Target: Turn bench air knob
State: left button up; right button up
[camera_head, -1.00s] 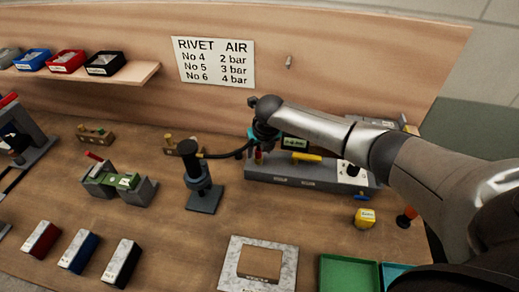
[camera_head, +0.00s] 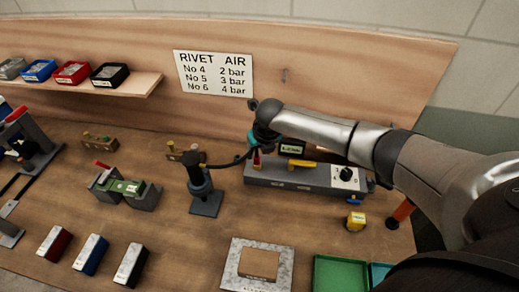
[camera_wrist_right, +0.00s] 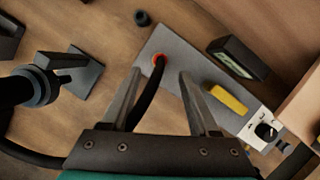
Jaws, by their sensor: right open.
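The black air knob (camera_head: 346,174) sits on a white plate at the right end of a long grey bench unit (camera_head: 275,178). In the right wrist view the knob (camera_wrist_right: 265,130) is at lower right, its pointer on a marked dial. My right gripper (camera_wrist_right: 160,74) is open above the left part of the unit, left of and apart from the knob. A red-ringed fitting with a black hose (camera_wrist_right: 148,98) shows between its fingers; I cannot tell whether they touch it. In the head view the wrist hides most of this gripper. My left gripper is not in view.
A yellow bar (camera_head: 302,164) and a dark display (camera_head: 291,149) lie between gripper and knob. A black stand (camera_head: 205,190) is left of the unit. The wooden back panel (camera_head: 330,80) rises behind.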

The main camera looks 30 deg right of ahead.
aim_at(346, 174)
jog(key=k+j, duration=0.5)
jog(key=k, duration=0.15)
jog(key=k+j, duration=0.5)
jog(key=k, duration=0.2)
